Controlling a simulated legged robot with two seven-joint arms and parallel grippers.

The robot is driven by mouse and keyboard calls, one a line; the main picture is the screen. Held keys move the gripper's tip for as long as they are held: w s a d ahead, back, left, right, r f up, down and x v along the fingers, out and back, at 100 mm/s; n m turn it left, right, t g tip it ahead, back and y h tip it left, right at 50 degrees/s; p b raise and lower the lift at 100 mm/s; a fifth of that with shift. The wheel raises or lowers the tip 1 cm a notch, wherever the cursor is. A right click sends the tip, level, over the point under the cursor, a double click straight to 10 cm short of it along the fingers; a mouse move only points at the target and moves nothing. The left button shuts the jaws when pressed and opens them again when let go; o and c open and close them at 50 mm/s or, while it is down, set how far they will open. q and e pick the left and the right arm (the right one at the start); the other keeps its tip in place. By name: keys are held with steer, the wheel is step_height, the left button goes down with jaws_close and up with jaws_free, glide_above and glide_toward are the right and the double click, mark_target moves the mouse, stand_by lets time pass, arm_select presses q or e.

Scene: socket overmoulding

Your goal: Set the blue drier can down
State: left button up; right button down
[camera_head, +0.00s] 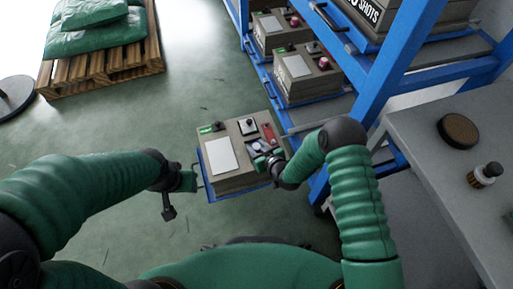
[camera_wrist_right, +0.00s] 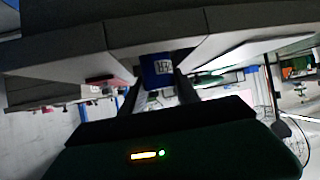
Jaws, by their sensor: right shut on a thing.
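The blue drier can (camera_wrist_right: 158,72) shows in the right wrist view, with a white printed patch on its face. It sits between the two dark fingers of my right gripper (camera_wrist_right: 158,84), which is shut on it. In the head view my right gripper (camera_head: 268,162) is over the right side of a grey control box (camera_head: 238,183); the can is mostly hidden there by the hand. I cannot tell whether the can touches anything below. My left gripper (camera_head: 180,192) is left of the box, apart from it, with its jaw gap unclear.
A blue rack (camera_head: 385,80) with more grey boxes (camera_head: 305,77) stands behind and right. A grey bench (camera_head: 430,125) on the right carries a brown round disc (camera_head: 459,130) and a small dark-capped bottle (camera_head: 485,175). A pallet (camera_head: 105,68) with green sacks (camera_head: 88,30) stands far left. The floor between is clear.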

steer(key=shift+d+f, duration=0.1)
steer(key=shift+f, duration=0.05)
steer(key=c, duration=0.9)
jaws_free()
